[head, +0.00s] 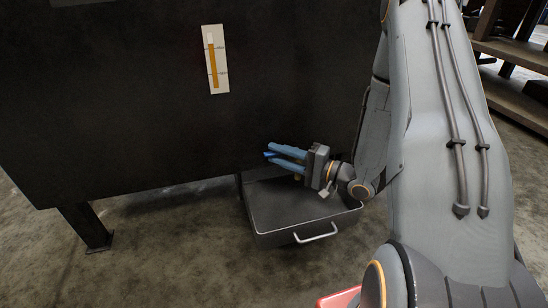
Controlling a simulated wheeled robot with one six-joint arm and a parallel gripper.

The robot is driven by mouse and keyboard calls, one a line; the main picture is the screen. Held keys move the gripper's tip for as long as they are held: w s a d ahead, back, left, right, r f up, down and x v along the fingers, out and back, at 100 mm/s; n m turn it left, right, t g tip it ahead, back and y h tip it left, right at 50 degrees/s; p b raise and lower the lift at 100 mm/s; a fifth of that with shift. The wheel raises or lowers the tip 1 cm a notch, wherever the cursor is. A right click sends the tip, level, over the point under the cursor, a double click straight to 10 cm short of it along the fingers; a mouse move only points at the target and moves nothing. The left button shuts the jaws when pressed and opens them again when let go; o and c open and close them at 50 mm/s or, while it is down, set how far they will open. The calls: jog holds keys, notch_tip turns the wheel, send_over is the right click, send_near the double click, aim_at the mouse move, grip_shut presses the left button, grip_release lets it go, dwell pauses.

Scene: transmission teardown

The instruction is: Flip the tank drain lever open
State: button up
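The tank (120,110) is a large dark box on legs that fills the left and middle of the head view. My gripper (271,154), with light blue fingers, is low in front of the tank's lower right part, pointing left. Its fingers are apart. A small darker blue piece (268,154) shows at the fingertips. It may be the drain lever's handle, but I cannot tell whether the fingers touch it. A small yellowish bit (298,178) shows below the fingers. The rest of the valve is hidden or too small to make out.
A dark, shallow drain pan (275,221) with a light handle (316,233) sits beneath my gripper. A level gauge (215,60) with an amber column is on the tank face. Wooden shelves (515,95) stand at the right. Concrete floor is clear at the lower left.

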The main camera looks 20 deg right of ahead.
jog(key=shift+x, duration=0.8)
grip_shut()
dwell(0.9)
